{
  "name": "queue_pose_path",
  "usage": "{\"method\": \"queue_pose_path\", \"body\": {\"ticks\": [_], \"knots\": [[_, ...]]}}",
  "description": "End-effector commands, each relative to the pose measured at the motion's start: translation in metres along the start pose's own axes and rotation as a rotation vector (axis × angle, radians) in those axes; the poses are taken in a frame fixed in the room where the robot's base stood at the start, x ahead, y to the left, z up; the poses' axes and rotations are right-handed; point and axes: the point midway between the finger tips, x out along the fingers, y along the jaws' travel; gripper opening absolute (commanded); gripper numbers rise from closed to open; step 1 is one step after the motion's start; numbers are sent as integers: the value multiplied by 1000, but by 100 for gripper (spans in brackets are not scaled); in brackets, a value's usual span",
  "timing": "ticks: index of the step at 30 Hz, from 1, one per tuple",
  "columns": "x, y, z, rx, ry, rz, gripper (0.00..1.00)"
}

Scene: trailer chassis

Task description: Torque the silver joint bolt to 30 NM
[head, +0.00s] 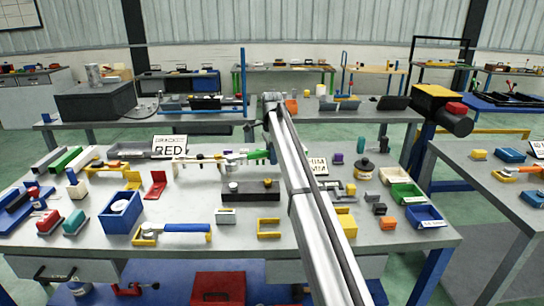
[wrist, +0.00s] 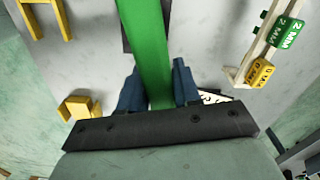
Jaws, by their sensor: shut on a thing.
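My gripper (wrist: 158,92) is shut on a green bar-like handle (wrist: 148,50), which runs between its blue fingers in the wrist view. In the head view this green-handled wrench (head: 258,155) points left from behind my arm, with its silver head (head: 234,157) above the bench. My gripper is mostly hidden behind my arm there. A dark block (head: 250,193) lies on the bench just in front of the wrench. A small silver bolt-like piece (head: 233,186) sits on its left part; I cannot tell for certain that it is the joint bolt. The wrench head appears apart from it.
A blue-handled tool (head: 185,228) lies in a yellow holder at the front left. A rack (wrist: 245,58) with green and yellow MM tags stands right of the handle in the wrist view.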

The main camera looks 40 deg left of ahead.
Motion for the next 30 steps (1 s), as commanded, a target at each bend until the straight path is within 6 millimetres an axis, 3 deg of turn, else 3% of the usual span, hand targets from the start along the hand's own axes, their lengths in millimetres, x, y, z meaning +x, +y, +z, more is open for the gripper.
{"method": "queue_pose_path", "body": {"ticks": [8, 30], "knots": [[9, 0, 0, 0, 0, 0, 0], [60, 0, 0, 0, 0, -1, 0]]}}
